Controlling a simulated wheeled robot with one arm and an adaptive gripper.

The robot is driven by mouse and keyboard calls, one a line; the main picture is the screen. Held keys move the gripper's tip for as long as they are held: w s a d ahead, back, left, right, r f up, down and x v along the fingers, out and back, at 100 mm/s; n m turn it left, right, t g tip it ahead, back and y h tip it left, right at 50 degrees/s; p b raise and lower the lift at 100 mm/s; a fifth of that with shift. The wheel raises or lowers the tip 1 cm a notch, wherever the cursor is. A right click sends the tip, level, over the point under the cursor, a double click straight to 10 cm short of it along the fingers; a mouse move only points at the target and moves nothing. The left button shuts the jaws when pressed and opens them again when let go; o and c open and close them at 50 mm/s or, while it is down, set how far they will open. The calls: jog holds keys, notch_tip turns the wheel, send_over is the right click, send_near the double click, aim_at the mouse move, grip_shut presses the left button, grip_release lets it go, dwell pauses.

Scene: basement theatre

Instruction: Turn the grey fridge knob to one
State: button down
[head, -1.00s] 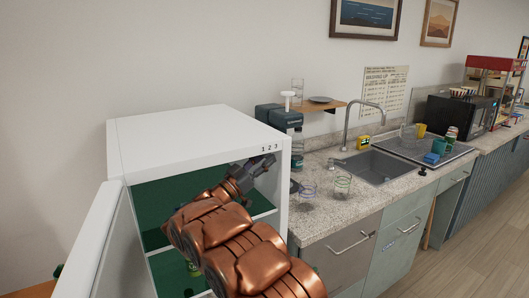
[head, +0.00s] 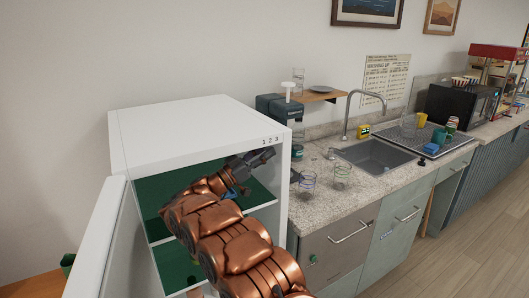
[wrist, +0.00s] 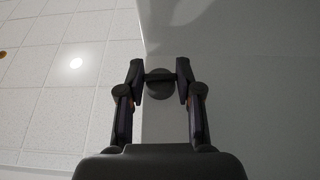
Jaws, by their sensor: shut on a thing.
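The white fridge (head: 185,130) stands at the left with its door (head: 98,245) swung open and green shelves inside. The numbers 1 2 3 (head: 270,141) are printed on its front top edge at the right. My gripper (head: 264,156) is at the upper right of the fridge's opening, just under the numbers. In the wrist view, my gripper (wrist: 160,68) has its two fingers on either side of the round grey knob (wrist: 160,91) and is shut on its crossbar. The knob is hidden in the head view, so I cannot tell which number it points to.
A counter (head: 320,212) with a sink (head: 375,157) and clear glasses (head: 343,175) is right of the fridge. A drying rack (head: 418,142) and a black microwave (head: 462,106) stand farther right. The wooden floor (head: 455,250) is clear at the right.

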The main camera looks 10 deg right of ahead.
jog(key=shift+r, duration=0.15)
jog(key=c, duration=1)
grip_release()
jog(key=shift+c, duration=0.2)
jog(key=shift+s+d+f+n+t+y+b, duration=0.15)
jog(key=shift+n+t+y+b, duration=0.4)
jog(key=shift+t+b, duration=0.55)
jog(key=shift+w+a+f+n+t+y+b, duration=0.1)
jog(key=shift+n+t+y+b, duration=0.25)
jog(key=shift+n+t+b, duration=0.7)
jog(key=n+t+y+b, duration=0.1)
jog(key=t+y+b, duration=0.1)
jog(key=t+b, duration=0.1)
jog(key=n+t+y+b, duration=0.2)
jog(key=t+y+b, duration=0.1)
jog(key=shift+s+d+n+t+b, duration=0.2)
jog(key=shift+n+t+b, duration=0.1)
jog(key=shift+t+b, duration=0.05)
jog(key=shift+y+b, duration=0.3)
jog(key=shift+b, duration=0.1)
